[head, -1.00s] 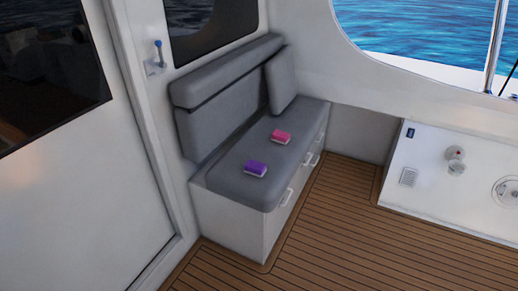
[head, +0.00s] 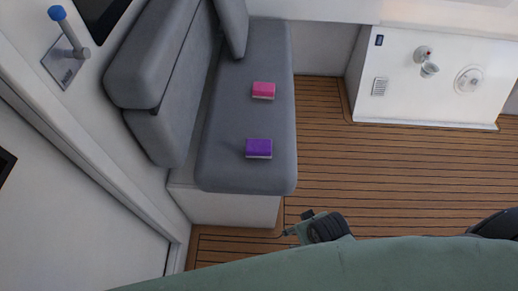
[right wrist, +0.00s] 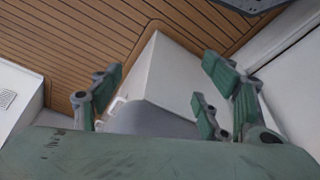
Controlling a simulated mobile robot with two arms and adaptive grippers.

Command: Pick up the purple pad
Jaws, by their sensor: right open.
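The purple pad (head: 258,148) lies flat on the grey bench seat (head: 225,165), near its front end, with a pale underside showing. A pink pad (head: 263,90) lies farther back on the same seat. My right gripper (head: 302,227) shows small at the bottom of the head view, over the wooden floor, below and to the right of the purple pad and apart from it. In the right wrist view its green fingers (right wrist: 160,88) are spread with nothing between them. The bench's white base (right wrist: 160,70) is in front of them; no pad shows there. My left gripper is not in view.
The grey backrest (head: 180,60) and a wall with a blue-tipped lever (head: 68,35) bound the seat on the left. A white cabinet (head: 400,95) stands at the back right. The wooden floor (head: 390,165) is clear.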

